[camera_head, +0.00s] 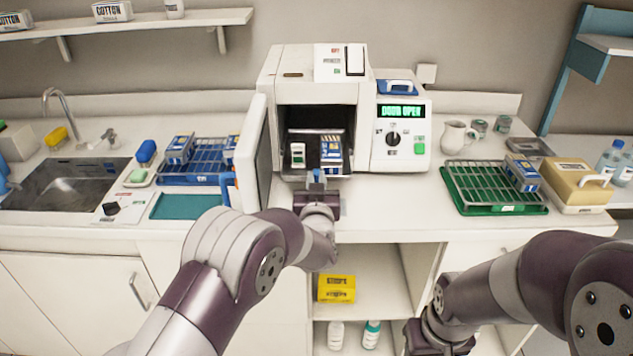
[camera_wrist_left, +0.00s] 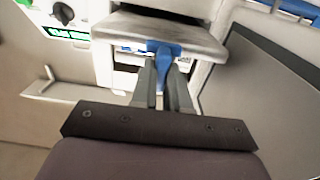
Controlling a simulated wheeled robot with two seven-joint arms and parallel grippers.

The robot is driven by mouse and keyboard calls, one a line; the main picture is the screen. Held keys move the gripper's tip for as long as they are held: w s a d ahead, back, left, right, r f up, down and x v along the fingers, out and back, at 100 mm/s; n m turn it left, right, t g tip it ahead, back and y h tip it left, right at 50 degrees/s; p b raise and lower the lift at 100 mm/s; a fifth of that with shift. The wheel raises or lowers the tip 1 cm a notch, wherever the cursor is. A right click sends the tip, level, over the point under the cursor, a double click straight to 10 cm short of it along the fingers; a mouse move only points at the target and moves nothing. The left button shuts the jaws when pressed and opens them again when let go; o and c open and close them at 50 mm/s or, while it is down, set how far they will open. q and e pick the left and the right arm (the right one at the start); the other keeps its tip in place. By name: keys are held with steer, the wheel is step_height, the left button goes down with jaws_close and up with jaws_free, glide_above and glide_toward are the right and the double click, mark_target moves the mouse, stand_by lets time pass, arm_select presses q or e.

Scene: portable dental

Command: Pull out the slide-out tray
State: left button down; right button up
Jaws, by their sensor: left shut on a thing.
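The white sterilizer-like machine (camera_head: 310,90) stands on the counter with its door (camera_head: 252,150) swung open to the left. Its display reads "DOOR OPEN". The slide-out tray (camera_head: 293,136) sits in the dark chamber, with a small white-and-green item (camera_head: 298,154) and a blue-and-white pack (camera_head: 331,152) on it. My left gripper (camera_head: 317,184) is in front of the chamber. In the left wrist view its fingers (camera_wrist_left: 167,85) are shut on a blue tab handle (camera_wrist_left: 163,50) at the tray's front. My right gripper is mostly hidden low at the right, behind its arm.
A blue rack (camera_head: 205,162) with packs stands left of the open door, near the sink (camera_head: 65,178). A green tray with a wire rack (camera_head: 490,187) and a tan box (camera_head: 577,182) stand at the right. Open shelves with a yellow box (camera_head: 336,289) lie below the counter.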

arm_select(q)
steer(key=c, duration=1.1)
jaws_free()
steer(key=s+b, duration=0.1)
steer(key=s, duration=1.1)
steer(key=shift+s, duration=0.35)
